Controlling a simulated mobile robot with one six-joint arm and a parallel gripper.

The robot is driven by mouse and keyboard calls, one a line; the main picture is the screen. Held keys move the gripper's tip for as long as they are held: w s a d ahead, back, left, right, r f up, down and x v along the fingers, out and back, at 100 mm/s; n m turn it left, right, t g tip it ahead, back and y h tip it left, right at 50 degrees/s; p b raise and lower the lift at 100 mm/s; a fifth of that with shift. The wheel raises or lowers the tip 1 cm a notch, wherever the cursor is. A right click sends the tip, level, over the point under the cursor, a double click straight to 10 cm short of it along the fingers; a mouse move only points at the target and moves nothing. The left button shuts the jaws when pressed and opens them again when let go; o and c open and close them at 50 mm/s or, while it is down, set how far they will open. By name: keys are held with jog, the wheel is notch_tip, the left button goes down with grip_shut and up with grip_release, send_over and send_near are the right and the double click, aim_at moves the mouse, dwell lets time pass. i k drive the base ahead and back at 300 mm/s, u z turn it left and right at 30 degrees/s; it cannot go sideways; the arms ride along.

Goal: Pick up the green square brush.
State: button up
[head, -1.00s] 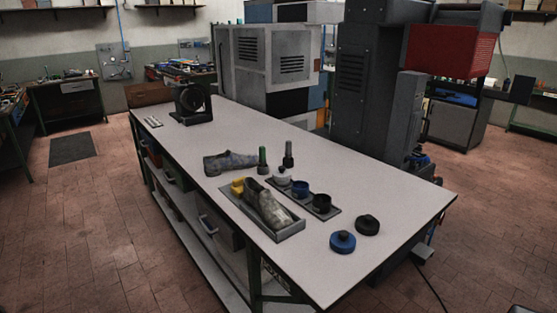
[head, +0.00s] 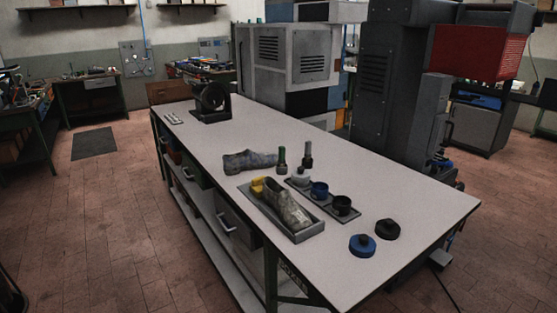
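A slim upright brush with a green handle (head: 282,158) stands on the long light-topped workbench (head: 330,240), just behind the row of small pots. Its square shape is too small to make out. A similar upright brush with a dark handle (head: 308,155) stands close to its right. A grey shoe (head: 248,161) lies to its left, near its base. My gripper is not in view.
A grey tray (head: 312,236) holds a shoe and a yellow piece. A strip (head: 325,203) carries white, blue and black pots. Blue (head: 361,246) and black (head: 387,230) lids lie at right. Large machines stand behind the bench; floor (head: 110,220) at left is clear.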

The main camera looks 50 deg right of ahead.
aim_at(281, 160)
jog(key=u, duration=0.05)
jog(key=i, duration=1)
jog(key=z, duration=0.1)
